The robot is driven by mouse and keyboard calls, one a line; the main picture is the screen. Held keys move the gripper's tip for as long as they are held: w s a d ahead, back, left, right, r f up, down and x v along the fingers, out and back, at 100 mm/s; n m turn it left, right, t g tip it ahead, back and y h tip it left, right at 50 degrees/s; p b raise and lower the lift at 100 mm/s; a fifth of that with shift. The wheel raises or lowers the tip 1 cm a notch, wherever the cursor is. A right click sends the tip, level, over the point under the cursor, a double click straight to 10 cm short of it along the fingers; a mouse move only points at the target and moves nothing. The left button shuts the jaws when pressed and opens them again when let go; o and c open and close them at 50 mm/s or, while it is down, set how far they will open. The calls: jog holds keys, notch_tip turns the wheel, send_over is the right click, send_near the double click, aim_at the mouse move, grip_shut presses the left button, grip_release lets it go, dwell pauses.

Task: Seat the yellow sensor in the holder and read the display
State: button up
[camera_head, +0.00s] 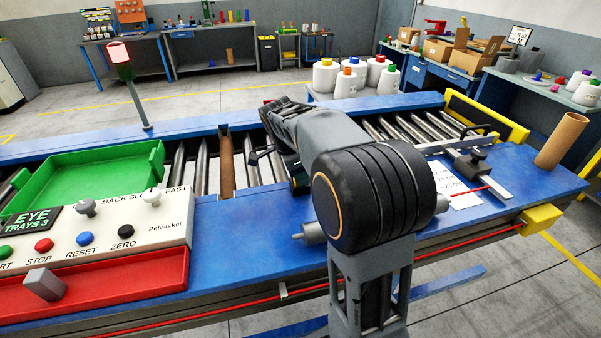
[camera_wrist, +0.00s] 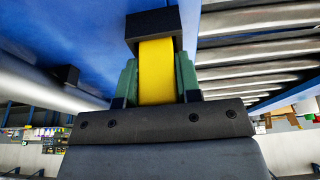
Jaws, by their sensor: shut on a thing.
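In the wrist view the yellow sensor (camera_wrist: 157,70) is held between the green fingers of my gripper (camera_wrist: 158,85), which are shut on its sides. Its far end meets a dark block (camera_wrist: 153,27) against the blue rail; I cannot tell whether this block is the holder or part of the sensor. A second small dark block (camera_wrist: 63,77) sits on the blue surface to the left. In the head view my arm hides the sensor and most of the gripper, over the conveyor. The display (camera_head: 38,218) at the left shows "EYE" and "TRAYS 3" in green.
A control panel (camera_head: 108,238) with knobs and buttons lies at the left front, beside a green tray (camera_head: 75,182). Rollers (camera_head: 205,165) run between blue rails. A signal lamp (camera_head: 120,53) glows red on a post. A cardboard tube (camera_head: 562,142) stands at the right.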

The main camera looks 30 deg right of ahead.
jog(key=shift+f, duration=0.25)
jog(key=o, duration=1)
jog(key=shift+f, duration=0.2)
jog(key=v, duration=1.4)
jog(key=shift+r+p, duration=0.3)
jog(key=shift+w+d, duration=0.1)
jog(key=shift+w, duration=0.05)
